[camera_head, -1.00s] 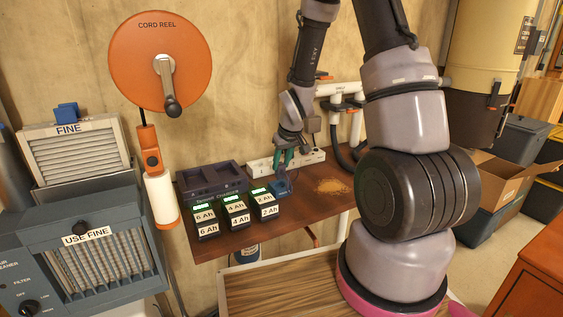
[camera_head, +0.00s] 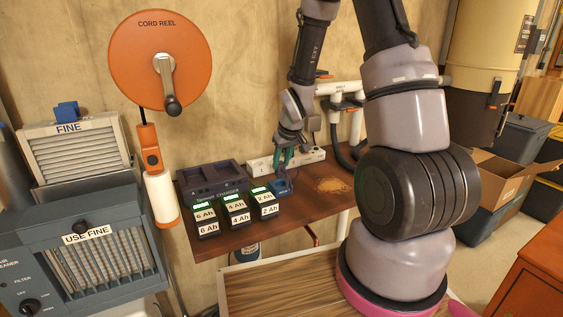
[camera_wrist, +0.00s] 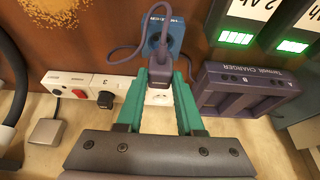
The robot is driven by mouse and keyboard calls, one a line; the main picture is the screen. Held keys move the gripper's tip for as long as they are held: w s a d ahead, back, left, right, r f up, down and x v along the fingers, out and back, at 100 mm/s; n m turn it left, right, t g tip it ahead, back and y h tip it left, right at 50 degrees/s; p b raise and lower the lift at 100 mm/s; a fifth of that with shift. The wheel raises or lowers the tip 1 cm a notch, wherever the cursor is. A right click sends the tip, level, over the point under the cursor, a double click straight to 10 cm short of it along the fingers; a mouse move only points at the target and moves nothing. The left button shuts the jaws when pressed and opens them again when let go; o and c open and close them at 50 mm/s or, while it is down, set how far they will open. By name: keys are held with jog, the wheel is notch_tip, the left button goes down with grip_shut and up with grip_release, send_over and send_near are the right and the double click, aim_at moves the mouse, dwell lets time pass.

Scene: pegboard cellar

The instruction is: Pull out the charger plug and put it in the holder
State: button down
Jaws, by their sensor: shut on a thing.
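In the wrist view, the teal fingers of my gripper (camera_wrist: 161,75) are shut on the dark charger plug (camera_wrist: 159,72), one finger on each side. Its cord loops up and to the left. A white socket face shows between the fingers just below the plug; I cannot tell whether the pins are clear of it. The blue holder (camera_wrist: 168,38) lies just beyond the plug. In the head view, my gripper (camera_head: 288,158) is at the front of the white power strip (camera_head: 314,155), and the blue holder (camera_head: 282,187) sits below it on the shelf. The plug is mostly hidden there.
The dark charger (camera_head: 213,181) and several labelled battery packs (camera_head: 236,208) stand left of the holder. A grey adapter (camera_wrist: 46,131) and a black plug (camera_wrist: 105,99) sit along the strip. A sawdust patch (camera_head: 333,185) lies to the right on otherwise clear shelf.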

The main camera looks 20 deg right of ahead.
aim_at(282, 168)
jog(key=shift+f, duration=2.2)
dwell(3.1)
dwell(0.4)
grip_release()
dwell(0.3)
jog(key=shift+r, duration=0.15)
jog(key=shift+r, duration=3.45)
